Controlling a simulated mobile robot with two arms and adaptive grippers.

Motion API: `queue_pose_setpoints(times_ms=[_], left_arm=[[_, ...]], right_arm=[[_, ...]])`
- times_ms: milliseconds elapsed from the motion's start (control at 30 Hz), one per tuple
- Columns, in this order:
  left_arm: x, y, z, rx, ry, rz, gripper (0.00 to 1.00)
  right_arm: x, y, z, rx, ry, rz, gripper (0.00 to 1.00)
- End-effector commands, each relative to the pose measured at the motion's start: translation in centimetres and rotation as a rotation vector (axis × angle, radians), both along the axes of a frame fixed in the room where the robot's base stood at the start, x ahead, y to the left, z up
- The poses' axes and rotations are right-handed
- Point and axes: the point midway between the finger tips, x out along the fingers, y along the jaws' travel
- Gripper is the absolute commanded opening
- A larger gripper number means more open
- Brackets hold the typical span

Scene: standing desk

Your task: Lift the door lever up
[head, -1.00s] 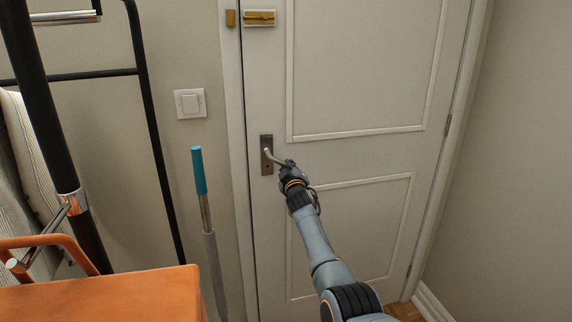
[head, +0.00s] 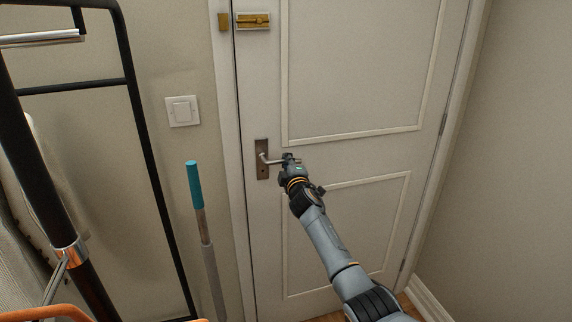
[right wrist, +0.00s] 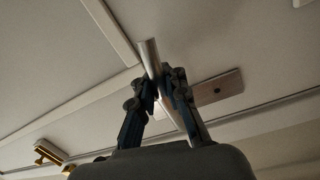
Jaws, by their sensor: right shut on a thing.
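The door lever (head: 271,160) is a metal handle on a dark plate (head: 262,172) at the left edge of the white door (head: 350,155). It points right and lies close to level. My right gripper (head: 287,165) is at the lever's free end. In the right wrist view the two fingers (right wrist: 160,92) are shut on the lever (right wrist: 149,54), whose end sticks out past them. The plate (right wrist: 216,88) shows behind the fingers in that view. My left gripper is not in view.
A brass latch (head: 252,21) sits high on the door. A teal-handled pole (head: 195,185) leans left of the door frame, below a light switch (head: 182,111). A black rack (head: 140,120) and an orange surface (head: 45,313) are at the left.

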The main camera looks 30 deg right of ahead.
Motion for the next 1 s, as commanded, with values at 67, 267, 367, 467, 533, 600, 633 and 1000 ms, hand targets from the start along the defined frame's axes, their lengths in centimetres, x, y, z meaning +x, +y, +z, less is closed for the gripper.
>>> queue_pose_setpoints(times_ms=[67,267,367,467,533,600,633,1000], left_arm=[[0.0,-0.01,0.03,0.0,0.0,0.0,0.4],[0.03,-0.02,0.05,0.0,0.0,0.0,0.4],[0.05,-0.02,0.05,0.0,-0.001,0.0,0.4],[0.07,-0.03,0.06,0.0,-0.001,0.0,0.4],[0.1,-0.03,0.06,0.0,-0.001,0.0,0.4],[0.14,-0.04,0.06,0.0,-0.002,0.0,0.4],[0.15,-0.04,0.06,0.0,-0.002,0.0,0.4],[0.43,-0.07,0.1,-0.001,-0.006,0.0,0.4]], right_arm=[[-0.06,0.07,-0.24,-0.031,0.015,0.0,0.0],[-0.06,0.1,-0.08,-0.065,0.026,0.0,0.0],[-0.06,0.12,-0.09,-0.072,0.028,0.0,0.0],[-0.05,0.13,-0.12,-0.073,0.028,0.0,0.0],[-0.06,0.14,-0.14,-0.073,0.029,0.001,0.0],[-0.06,0.13,-0.17,-0.072,0.029,0.001,0.0],[-0.06,0.14,-0.18,-0.072,0.029,0.001,0.0],[-0.04,0.06,0.1,-0.07,0.024,0.0,0.37]])
